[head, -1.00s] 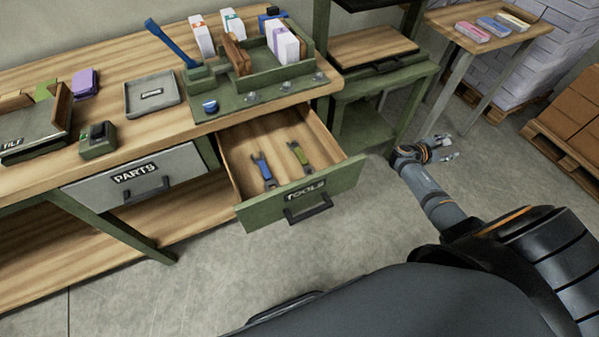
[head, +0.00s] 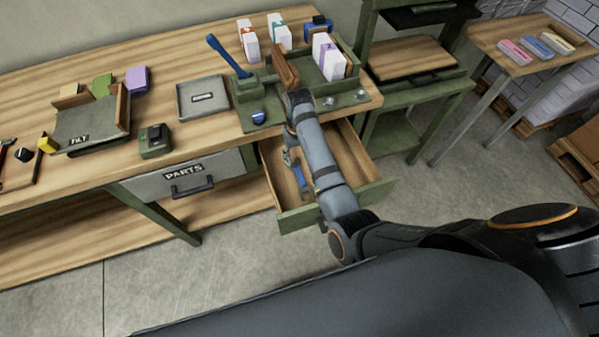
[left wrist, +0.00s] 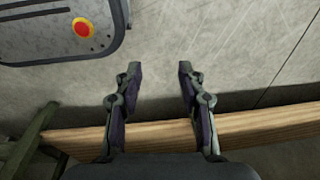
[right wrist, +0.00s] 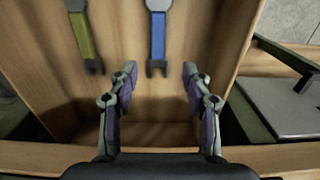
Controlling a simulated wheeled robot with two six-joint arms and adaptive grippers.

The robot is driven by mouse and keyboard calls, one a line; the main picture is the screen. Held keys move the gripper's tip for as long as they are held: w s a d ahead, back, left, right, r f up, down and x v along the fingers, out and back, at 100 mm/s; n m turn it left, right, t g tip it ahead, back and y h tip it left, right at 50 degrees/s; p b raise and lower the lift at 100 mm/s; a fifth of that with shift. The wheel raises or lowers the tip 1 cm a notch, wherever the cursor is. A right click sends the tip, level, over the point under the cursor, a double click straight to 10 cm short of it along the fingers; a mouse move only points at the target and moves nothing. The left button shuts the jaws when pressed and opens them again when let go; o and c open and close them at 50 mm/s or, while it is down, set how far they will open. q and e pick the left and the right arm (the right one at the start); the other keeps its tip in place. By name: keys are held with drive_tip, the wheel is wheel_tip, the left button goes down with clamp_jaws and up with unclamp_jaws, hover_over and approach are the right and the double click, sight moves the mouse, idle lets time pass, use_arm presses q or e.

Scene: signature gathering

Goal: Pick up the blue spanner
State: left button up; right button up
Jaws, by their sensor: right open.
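The blue spanner (right wrist: 157,33) lies flat in the open wooden drawer, its forked end toward my right gripper in the right wrist view. In the head view the blue spanner (head: 300,178) shows beside my right forearm. My right gripper (right wrist: 158,74) is open and empty over the drawer, its fingertips spread to either side of the spanner's line, not around it. A green spanner (right wrist: 82,38) lies to the left in the same drawer; my arm hides it in the head view. My left gripper (left wrist: 159,70) is open and empty above the floor.
The drawer's green front (head: 298,220) bounds it below. The PARTS drawer (head: 185,180) beside it is shut. The workbench (head: 170,65) above carries a grey tray (head: 203,97), a green organizer (head: 320,85) and several boxes. A side table (head: 490,35) stands at the right.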

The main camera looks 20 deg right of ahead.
hover_over(300, 176)
wheel_tip(300, 176, down, 4)
drive_tip(key=shift+w+f, duration=0.15)
drive_tip(key=shift+f, duration=0.1)
drive_tip(key=shift+w+f, duration=0.1)
drive_tip(key=shift+f, duration=0.2)
drive_tip(key=shift+s+f, duration=0.15)
drive_tip(key=shift+f, duration=0.4)
drive_tip(key=shift+s+f, duration=0.15)
drive_tip(key=shift+f, duration=0.35)
wheel_tip(300, 176, down, 3)
drive_tip(key=shift+r, duration=0.2)
drive_tip(key=shift+w+f, duration=0.1)
drive_tip(key=shift+f, duration=0.1)
use_arm(q)
drive_tip(key=s, duration=0.3)
drive_tip(key=shift+s+a+r, duration=0.1)
drive_tip(key=shift+s+a, duration=0.1)
drive_tip(key=shift+a, duration=0.1)
use_arm(e)
clamp_jaws()
